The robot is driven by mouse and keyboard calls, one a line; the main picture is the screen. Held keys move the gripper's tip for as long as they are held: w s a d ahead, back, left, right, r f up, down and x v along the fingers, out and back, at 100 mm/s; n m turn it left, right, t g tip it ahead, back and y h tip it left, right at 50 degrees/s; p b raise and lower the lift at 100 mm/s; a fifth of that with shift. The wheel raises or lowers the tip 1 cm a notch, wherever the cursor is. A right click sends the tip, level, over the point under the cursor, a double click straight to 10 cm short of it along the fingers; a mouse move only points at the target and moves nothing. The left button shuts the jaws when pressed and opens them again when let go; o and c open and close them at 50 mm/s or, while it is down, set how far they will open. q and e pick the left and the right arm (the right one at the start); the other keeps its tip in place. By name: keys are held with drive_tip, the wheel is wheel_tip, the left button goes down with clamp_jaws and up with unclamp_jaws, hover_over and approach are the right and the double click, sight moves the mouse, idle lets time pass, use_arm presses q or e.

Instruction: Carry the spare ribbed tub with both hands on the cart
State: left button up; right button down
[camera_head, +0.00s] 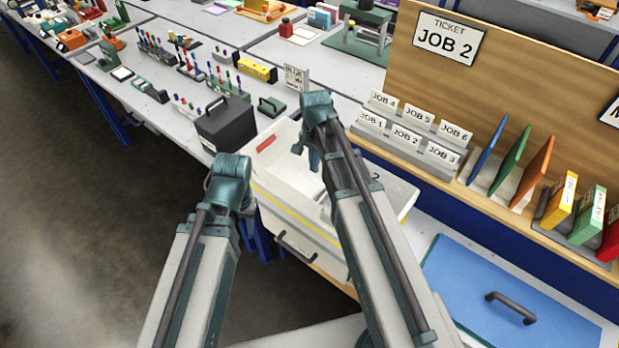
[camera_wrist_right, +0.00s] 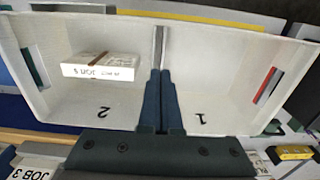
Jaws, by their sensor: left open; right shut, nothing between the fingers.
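A white tub with two compartments (camera_head: 276,164) stands in the middle of the head view, partly hidden by my right arm. In the right wrist view the tub (camera_wrist_right: 218,68) shows a central divider, the numbers 2 and 1, and slots in its end walls. I cannot make out ribs on it. A box with a JOB label (camera_wrist_right: 100,68) lies in compartment 2. My right gripper (camera_head: 314,158) is over the tub; its fingers (camera_wrist_right: 162,100) are shut and empty by the divider. My left gripper (camera_head: 230,182) is open beside the tub's left side, its fingertips hard to make out.
A dark box with a handle (camera_head: 226,124) stands just left of the tub. A blue lid with a handle (camera_head: 500,290) lies at lower right. Job card holders (camera_head: 410,138) and upright folders (camera_head: 510,160) line the board behind. Open floor (camera_head: 80,220) is at left.

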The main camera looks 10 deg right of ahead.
wheel_tip(320, 180, down, 11)
drive_tip(key=b, duration=1)
drive_tip(key=s+a, duration=0.1)
drive_tip(key=s+a+r, duration=0.1)
drive_tip(key=a, duration=0.1)
drive_tip(key=shift+s+a+r, duration=0.1)
drive_tip(key=shift+s, duration=0.15)
drive_tip(key=s+a, duration=0.6)
drive_tip(key=a, duration=0.2)
drive_tip(key=shift+s, duration=0.15)
